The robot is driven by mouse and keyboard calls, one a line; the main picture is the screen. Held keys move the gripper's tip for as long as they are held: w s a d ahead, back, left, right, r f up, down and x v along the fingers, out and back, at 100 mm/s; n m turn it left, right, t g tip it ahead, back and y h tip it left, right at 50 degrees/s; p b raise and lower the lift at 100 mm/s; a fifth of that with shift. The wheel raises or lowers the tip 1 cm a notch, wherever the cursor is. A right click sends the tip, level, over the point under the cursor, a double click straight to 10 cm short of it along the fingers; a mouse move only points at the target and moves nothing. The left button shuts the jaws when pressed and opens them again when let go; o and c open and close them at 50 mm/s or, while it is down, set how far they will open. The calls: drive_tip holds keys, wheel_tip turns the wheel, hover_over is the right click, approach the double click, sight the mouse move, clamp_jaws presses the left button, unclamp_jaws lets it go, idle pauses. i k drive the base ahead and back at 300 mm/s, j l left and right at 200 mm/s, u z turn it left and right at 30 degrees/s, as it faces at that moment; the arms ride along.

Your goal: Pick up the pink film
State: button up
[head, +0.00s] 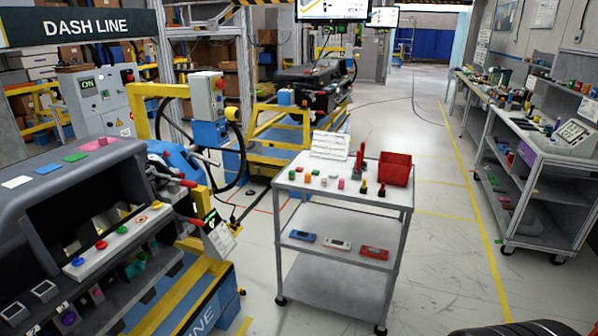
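The pink film (98,144) is a flat, thin patch lying on top of the dark grey dashboard module (40,165) at the left in the head view. It is the farthest back in a slanting row of films. A green film (75,157), a blue film (47,170) and a white film (17,182) lie in front of it, towards the left. Nothing covers the pink film. My gripper does not show in this view.
A yellow post and a control box (207,95) stand just right of the module. A grey cart (345,195) with small parts and a red bin (394,168) stands mid-view. Open floor (450,240) lies between it and the right-hand benches (540,165).

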sight(101, 142)
drive_tip(key=u, duration=1.35)
drive_tip(key=i+l, duration=0.05)
drive_tip(key=i, duration=0.05)
